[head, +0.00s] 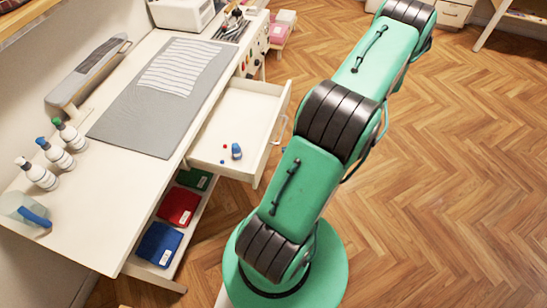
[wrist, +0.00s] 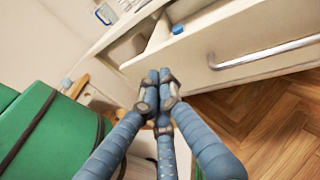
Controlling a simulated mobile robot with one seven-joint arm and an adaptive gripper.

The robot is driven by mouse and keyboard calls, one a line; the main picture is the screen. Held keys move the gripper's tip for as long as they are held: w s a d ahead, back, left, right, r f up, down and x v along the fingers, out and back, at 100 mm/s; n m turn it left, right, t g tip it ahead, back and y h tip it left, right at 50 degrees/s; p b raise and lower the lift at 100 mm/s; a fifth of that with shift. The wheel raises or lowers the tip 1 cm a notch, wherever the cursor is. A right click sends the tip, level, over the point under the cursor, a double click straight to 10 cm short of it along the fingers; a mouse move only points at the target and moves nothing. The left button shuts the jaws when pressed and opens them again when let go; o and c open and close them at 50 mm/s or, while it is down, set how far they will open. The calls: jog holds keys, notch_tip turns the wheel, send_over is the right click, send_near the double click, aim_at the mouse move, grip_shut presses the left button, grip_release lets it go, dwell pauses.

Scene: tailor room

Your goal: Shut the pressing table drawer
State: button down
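The white pressing table drawer (head: 240,115) is pulled out from the right side of the white table (head: 85,225). Its silver bar handle (head: 279,130) is on the outer front. In the wrist view, the drawer front (wrist: 225,45) slants across the upper part, with the handle (wrist: 265,54) at right. My gripper (wrist: 160,76) has its blue fingers drawn together, with nothing seen between them. Its tips are near the left end of the drawer front's lower edge, left of the handle. I cannot tell whether they touch. The gripper does not show in the head view.
A small blue item (head: 236,151) and red bits lie in the drawer. Folded red cloth (head: 178,206) and blue cloth (head: 159,244) sit on a shelf below. Wooden floor (head: 440,200) is clear at right.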

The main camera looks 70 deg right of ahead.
aim_at(210, 146)
jog(key=s+f+m+t+h, duration=0.3)
jog(key=s+f+m+h, duration=0.2)
jog(key=s+f, duration=0.2)
jog(key=shift+s+a+m, duration=0.2)
jog(key=shift+s+m, duration=0.1)
jog(key=shift+s, duration=0.2)
jog(key=shift+w+f, duration=0.1)
jog(key=shift+w, duration=0.05)
jog(key=w+b, duration=0.2)
jog(key=w, duration=1.1)
jog(key=shift+w, duration=0.35)
jog(key=shift+w, duration=0.1)
jog(key=w+p, duration=0.1)
jog(key=w, duration=2.8)
jog(key=shift+w, duration=0.3)
